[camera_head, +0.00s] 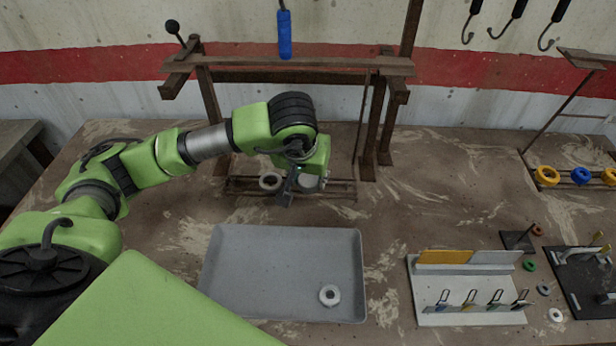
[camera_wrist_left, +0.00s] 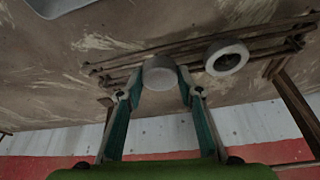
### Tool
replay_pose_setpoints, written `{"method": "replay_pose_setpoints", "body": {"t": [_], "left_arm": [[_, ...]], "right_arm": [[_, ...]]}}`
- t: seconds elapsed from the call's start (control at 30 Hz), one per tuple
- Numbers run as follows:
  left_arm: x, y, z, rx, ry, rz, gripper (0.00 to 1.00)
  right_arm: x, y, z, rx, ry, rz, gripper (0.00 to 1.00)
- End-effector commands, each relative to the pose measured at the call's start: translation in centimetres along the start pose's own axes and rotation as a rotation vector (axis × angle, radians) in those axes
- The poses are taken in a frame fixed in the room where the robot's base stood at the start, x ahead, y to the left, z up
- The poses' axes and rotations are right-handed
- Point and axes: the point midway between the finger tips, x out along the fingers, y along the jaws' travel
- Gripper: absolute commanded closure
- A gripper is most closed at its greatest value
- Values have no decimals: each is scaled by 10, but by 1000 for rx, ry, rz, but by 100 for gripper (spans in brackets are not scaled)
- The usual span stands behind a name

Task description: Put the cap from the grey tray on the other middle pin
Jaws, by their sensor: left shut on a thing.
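My left gripper (camera_head: 297,190) is over the low brown rail rack (camera_head: 340,188) at the back of the bench. It is shut on a pale grey round cap (camera_head: 310,182), which shows between the fingertips (camera_wrist_left: 160,90) in the left wrist view (camera_wrist_left: 159,72). Whether the cap touches the rack or a pin is unclear. A pale ring-shaped piece (camera_head: 270,181) sits on the rack beside the gripper; it also shows in the left wrist view (camera_wrist_left: 227,57). The grey tray (camera_head: 280,240) holds another pale ring-shaped piece (camera_head: 329,295). The middle pins are not clearly visible. My right gripper is not in view.
A brown metal frame (camera_head: 290,64) with a hanging blue-handled tool (camera_head: 285,38) stands behind the rack. A white hook stand (camera_head: 470,315) and a dark fixture (camera_head: 590,285) are at the right. Coloured rings (camera_head: 580,175) sit on another rack.

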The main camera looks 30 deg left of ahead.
Motion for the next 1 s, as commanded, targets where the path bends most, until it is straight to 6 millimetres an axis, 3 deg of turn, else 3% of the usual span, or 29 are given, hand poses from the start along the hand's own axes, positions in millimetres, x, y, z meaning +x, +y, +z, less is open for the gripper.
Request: {"method": "replay_pose_setpoints", "body": {"t": [0.03,0.07,0.1,0.13,0.57,1.0], "left_arm": [[0,0,0,0,0,0,85],[0,0,0,0,0,0,61],[0,0,0,0,0,0,51],[0,0,0,0,0,0,47],[-7,0,-1,0,2,2,47],[-93,0,-1,2,5,2,47]], "right_arm": [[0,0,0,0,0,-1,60],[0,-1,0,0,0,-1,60],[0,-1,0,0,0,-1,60],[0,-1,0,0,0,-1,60],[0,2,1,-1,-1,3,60],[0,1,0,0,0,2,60]]}}
